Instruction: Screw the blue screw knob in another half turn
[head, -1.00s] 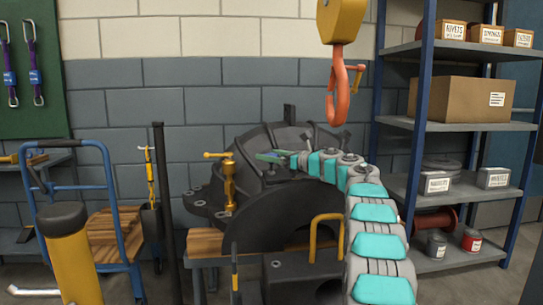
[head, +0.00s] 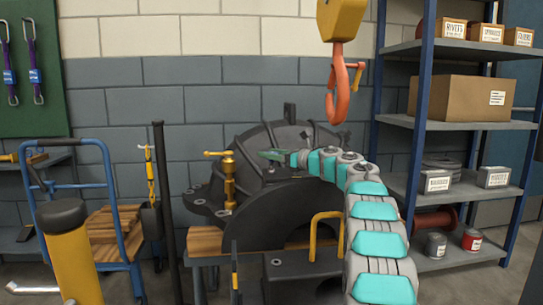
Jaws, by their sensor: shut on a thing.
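The dark split casing (head: 290,210) stands on wooden blocks in the middle of the head view. My arm with turquoise pads reaches in from the right. My gripper (head: 262,155), with green fingers, is at the casing's upper part, left of the arm's end. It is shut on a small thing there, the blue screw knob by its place. The knob itself is hidden by the fingers or too small to make out.
A brass clamp (head: 229,180) stands on the casing's left flange. An orange hook (head: 338,90) hangs above, right of my gripper. Shelves (head: 450,125) stand at the right, a blue hand truck (head: 112,190) at the left. A yellow handle (head: 313,235) rises in front of the casing.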

